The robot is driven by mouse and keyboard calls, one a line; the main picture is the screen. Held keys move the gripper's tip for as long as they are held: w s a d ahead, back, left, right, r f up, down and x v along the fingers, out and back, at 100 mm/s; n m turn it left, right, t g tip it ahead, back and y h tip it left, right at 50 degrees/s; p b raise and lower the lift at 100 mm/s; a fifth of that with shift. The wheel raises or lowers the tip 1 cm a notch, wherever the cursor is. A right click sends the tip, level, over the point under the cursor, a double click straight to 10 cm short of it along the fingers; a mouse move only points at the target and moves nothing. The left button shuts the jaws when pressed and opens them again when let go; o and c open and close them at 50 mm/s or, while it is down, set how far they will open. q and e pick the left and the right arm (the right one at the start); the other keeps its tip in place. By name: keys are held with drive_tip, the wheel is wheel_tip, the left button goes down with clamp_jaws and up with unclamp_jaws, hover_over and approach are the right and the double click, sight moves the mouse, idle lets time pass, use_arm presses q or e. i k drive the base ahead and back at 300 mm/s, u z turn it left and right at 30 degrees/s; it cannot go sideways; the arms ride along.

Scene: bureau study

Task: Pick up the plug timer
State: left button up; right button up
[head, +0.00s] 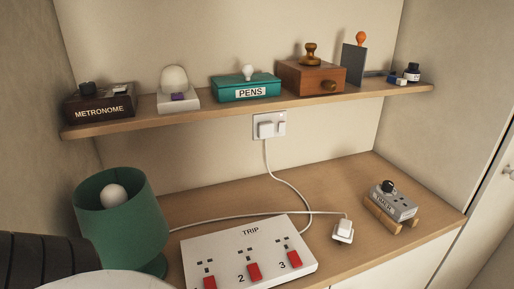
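The plug timer (393,202) appears to be the small grey box on the right of the desk, with a dark knob on top and lettering on its front that is hard to read. It rests on a wooden cradle with two rounded rails (381,216). Neither of my grippers shows in the head view. Dark ribbed and white rounded parts at the lower left look like parts of my arm.
A white power strip (222,262) marked TRIP, with red switches, lies at the front of the desk (338,190). A white plug (343,231) and cord lie left of the timer. A green lamp (119,222) stands left. A loaded shelf (215,108) hangs above.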

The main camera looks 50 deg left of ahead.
sight(400, 208)
drive_tip(key=k, duration=1)
drive_tip(key=z, duration=0.35)
drive_tip(key=i, duration=0.6)
drive_tip(key=u, duration=1.7)
